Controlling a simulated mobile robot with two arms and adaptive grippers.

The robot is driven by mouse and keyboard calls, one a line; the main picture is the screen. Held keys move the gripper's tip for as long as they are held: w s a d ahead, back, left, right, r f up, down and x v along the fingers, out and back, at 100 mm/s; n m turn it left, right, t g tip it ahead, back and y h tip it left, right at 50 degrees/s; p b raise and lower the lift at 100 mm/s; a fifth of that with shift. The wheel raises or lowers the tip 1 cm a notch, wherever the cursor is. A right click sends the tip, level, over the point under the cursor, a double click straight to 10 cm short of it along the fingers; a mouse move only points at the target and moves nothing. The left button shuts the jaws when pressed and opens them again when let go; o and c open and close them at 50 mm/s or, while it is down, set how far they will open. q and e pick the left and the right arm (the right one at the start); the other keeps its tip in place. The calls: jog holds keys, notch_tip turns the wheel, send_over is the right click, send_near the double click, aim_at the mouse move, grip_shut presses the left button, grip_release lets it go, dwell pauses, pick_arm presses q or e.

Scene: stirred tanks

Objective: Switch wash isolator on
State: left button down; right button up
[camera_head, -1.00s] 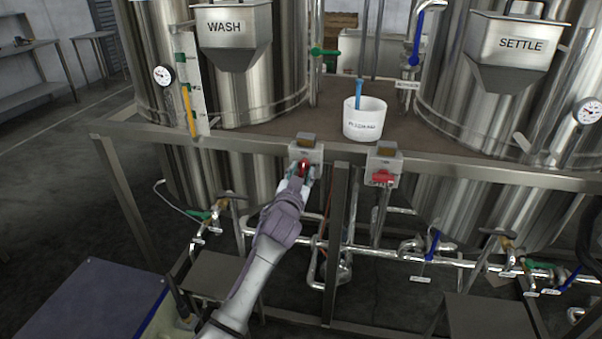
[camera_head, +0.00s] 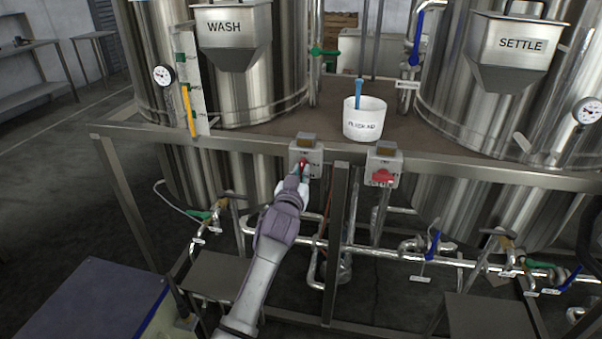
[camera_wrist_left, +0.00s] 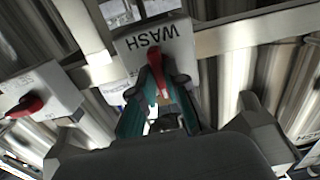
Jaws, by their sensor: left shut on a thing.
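The wash isolator (camera_head: 308,151) is a grey box on the frame's front rail, below the wash tank. In the left wrist view its label WASH (camera_wrist_left: 152,42) appears upside down. Its red handle (camera_wrist_left: 156,72) stands across the label's text direction, roughly upright in that view. My left gripper (camera_head: 302,176) reaches up to it from below. In the left wrist view its teal fingers (camera_wrist_left: 158,104) lie on either side of the red handle, shut on it. The fingers partly hide the handle in the head view. My right gripper is out of view.
A second isolator box (camera_head: 384,160) with a red handle lying crosswise is to the right. A white labelled tub (camera_head: 364,118) with a blue tool stands on the deck above. Pipes and valves (camera_head: 435,245) run below. A frame post (camera_head: 336,240) stands just right of my arm.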

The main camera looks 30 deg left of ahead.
pick_arm(q)
jog(key=c, duration=1.2)
grip_release()
jog(key=v, duration=1.2)
jog(key=shift+d, duration=0.1)
